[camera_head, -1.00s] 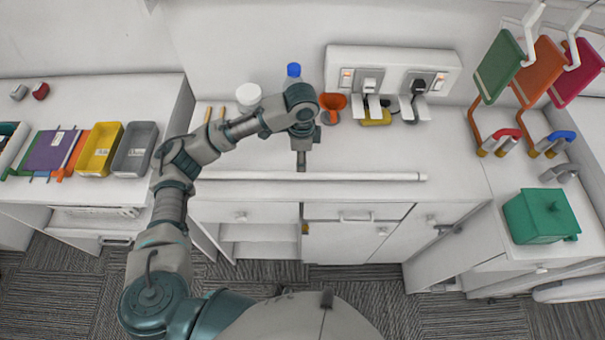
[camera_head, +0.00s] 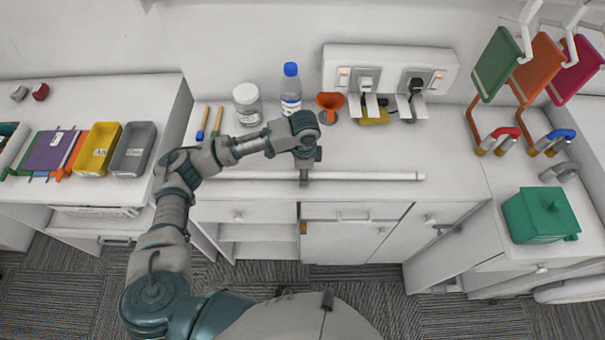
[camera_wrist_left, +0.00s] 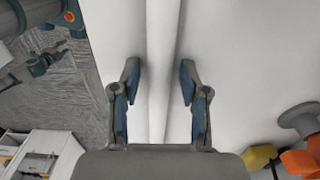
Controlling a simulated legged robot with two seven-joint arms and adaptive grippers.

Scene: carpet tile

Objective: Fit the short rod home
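A long white rod (camera_head: 375,177) lies along the front of the white counter, its right end free with a thin ring near the tip. It is the only clear rod I see; I cannot tell whether it is the short rod, and no socket for it is plain. My left gripper (camera_head: 304,180) points down over the rod near its middle. In the left wrist view the rod (camera_wrist_left: 162,115) runs between the two fingers of the left gripper (camera_wrist_left: 160,75), with a gap on each side. The fingers are open.
Behind the rod stand a jar (camera_head: 248,107), a blue-capped bottle (camera_head: 291,90), an orange funnel (camera_head: 330,104) and a socket panel (camera_head: 391,68) with plugs. A green house-shaped box (camera_head: 541,215) stands at the right. The counter right of my gripper is mostly clear.

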